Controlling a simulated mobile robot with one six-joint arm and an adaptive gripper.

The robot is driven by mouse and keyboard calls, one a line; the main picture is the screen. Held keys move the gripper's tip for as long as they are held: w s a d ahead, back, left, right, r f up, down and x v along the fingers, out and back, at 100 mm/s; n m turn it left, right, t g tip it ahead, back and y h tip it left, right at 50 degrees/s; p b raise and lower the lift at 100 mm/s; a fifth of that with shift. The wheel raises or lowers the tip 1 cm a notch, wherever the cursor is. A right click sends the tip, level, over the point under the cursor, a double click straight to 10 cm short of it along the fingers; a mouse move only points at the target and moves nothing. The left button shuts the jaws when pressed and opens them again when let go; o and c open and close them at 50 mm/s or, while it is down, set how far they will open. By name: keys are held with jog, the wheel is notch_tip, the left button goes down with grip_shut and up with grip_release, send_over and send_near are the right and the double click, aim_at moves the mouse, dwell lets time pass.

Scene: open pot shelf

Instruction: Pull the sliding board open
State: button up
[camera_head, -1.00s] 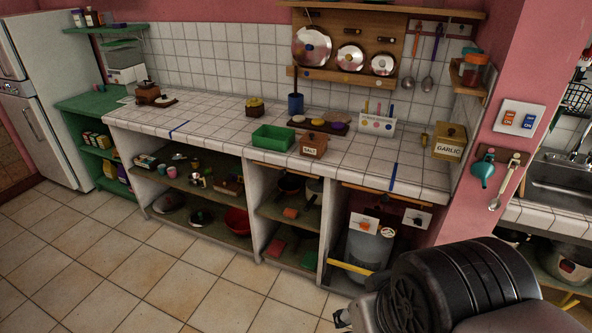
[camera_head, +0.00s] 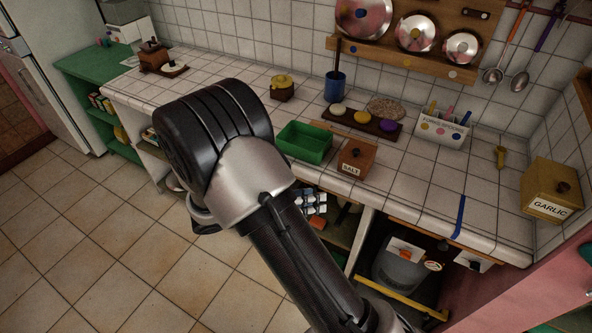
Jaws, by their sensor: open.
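A thin wooden board edge (camera_head: 343,198) shows just under the counter's front edge, above the middle shelf opening and below the salt box. I take it for the sliding board; it looks pushed in, and its left part is hidden behind my arm. My arm covers much of the middle of the view.
The tiled counter (camera_head: 235,90) holds a green tray (camera_head: 304,143), a wooden salt box (camera_head: 356,158) and a garlic box (camera_head: 550,190). A yellow bar (camera_head: 400,297) crosses the lower right opening. The tiled floor (camera_head: 110,220) at left is clear.

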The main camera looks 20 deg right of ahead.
jog(key=w+a+f+n+t+p, duration=0.1)
jog(key=w+a+f+n+t, duration=0.15)
jog(key=f+n+t, duration=0.5)
jog(key=w+a+f+n+t+p, duration=0.1)
jog(key=a+f+n+t+p, duration=0.2)
jog(key=f+n, duration=0.8)
jog(key=b+x, duration=0.4)
jog(key=x, duration=1.3)
jog(key=shift+w+a, duration=0.25)
jog(key=shift+w, duration=0.1)
jog(key=shift+t, duration=0.25)
jog(key=shift+c, duration=0.4)
grip_shut()
